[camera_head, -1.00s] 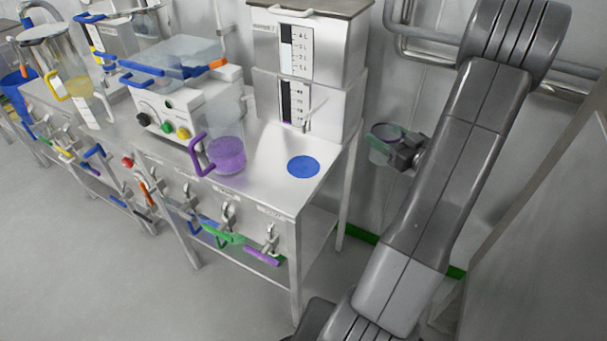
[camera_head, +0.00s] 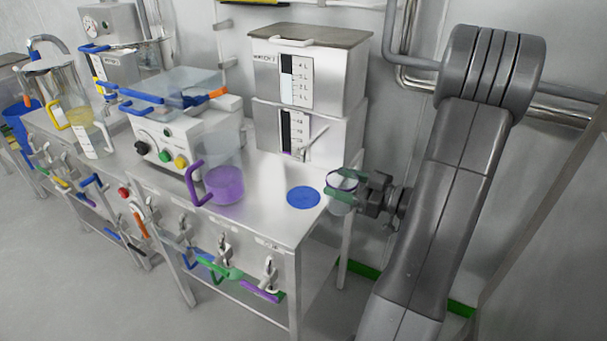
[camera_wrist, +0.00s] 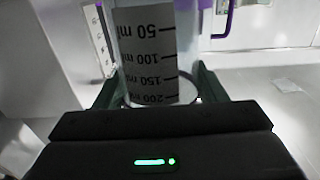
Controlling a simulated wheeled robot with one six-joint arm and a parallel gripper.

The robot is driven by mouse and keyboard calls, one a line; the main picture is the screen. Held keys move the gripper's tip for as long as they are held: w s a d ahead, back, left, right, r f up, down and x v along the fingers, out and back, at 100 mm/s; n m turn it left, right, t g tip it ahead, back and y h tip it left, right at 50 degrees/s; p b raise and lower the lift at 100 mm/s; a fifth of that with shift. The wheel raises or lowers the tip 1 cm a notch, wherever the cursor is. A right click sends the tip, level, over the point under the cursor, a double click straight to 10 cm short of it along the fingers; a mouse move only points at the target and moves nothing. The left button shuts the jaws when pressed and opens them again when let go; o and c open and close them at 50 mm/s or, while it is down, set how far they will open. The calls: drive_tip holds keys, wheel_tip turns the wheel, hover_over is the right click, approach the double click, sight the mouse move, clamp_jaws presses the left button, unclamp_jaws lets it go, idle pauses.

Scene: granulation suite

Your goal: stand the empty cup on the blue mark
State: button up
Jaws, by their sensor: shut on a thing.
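My gripper (camera_head: 351,189) is shut on a clear empty cup (camera_head: 341,203) and holds it at the right edge of the steel bench, a little right of the blue mark (camera_head: 303,197). In the wrist view the cup (camera_wrist: 158,60) stands between my green fingers (camera_wrist: 160,90), with a grey volume scale on its wall. The scale's numbers appear upside down in that view. The blue mark is a bare, flat disc on the bench top. I cannot tell how far the cup's base is above the bench level.
A clear jug with purple contents (camera_head: 225,186) and a purple handle stands left of the mark. Stacked steel tanks (camera_head: 311,75) with gauges and a tap stand behind it. A white device with knobs (camera_head: 180,145) is farther left. Valves with coloured handles hang along the bench front.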

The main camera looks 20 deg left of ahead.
drive_tip(key=a, duration=1)
drive_tip(key=shift+w+a, duration=0.1)
drive_tip(key=shift+w, duration=0.3)
drive_tip(key=shift+a+f, duration=0.1)
drive_tip(key=shift+a, duration=0.1)
drive_tip(key=shift+d+f, duration=0.1)
drive_tip(key=shift+f, duration=0.1)
drive_tip(key=shift+f, duration=0.2)
drive_tip(key=o, duration=1.1)
drive_tip(key=shift+c, duration=0.2)
drive_tip(key=shift+r, duration=0.15)
